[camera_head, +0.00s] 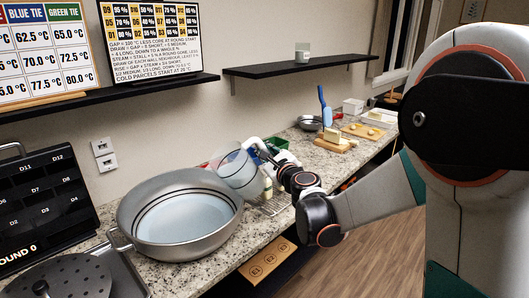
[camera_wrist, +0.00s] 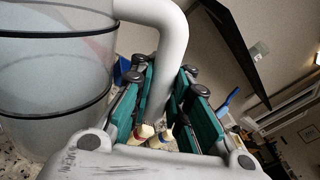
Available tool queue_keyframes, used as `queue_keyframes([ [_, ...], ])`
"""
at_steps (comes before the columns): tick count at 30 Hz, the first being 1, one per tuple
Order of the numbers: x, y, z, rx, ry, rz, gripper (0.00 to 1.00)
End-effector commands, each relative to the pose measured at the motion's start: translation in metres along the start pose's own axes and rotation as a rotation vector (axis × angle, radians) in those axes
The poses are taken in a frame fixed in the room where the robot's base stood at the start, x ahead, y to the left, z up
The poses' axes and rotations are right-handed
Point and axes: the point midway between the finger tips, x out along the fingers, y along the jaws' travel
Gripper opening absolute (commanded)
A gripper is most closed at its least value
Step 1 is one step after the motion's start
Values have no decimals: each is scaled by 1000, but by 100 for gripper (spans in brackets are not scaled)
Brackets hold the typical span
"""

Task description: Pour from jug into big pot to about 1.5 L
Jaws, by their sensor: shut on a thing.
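The big pot (camera_head: 128,213) is a wide grey metal pot on the counter in the head view. Pale bluish liquid lies in it, with dark ring lines on the inner wall above. The jug (camera_head: 234,170) is clear with dark rings and is held just beyond the pot's right rim, looking tilted toward the pot. It also fills the left of the wrist view (camera_wrist: 50,85). My gripper (camera_head: 271,160) is shut on the jug's pale handle (camera_wrist: 172,45), its green-padded fingers either side of it. No stream is clearly visible. The level inside the jug is hard to read.
A perforated lid or disc (camera_head: 65,277) lies on a tray at front left, near a dark display (camera_head: 45,195). Right of the jug are a green container (camera_head: 277,143), a wire rack and bottles. Farther back stand cutting boards (camera_head: 335,144) and a bowl (camera_head: 310,122). Shelves run above.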

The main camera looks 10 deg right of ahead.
Motion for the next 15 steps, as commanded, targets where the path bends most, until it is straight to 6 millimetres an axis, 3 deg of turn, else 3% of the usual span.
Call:
queue_keyframes([
  [15,-3,-3,3,-35,2,0,0],
])
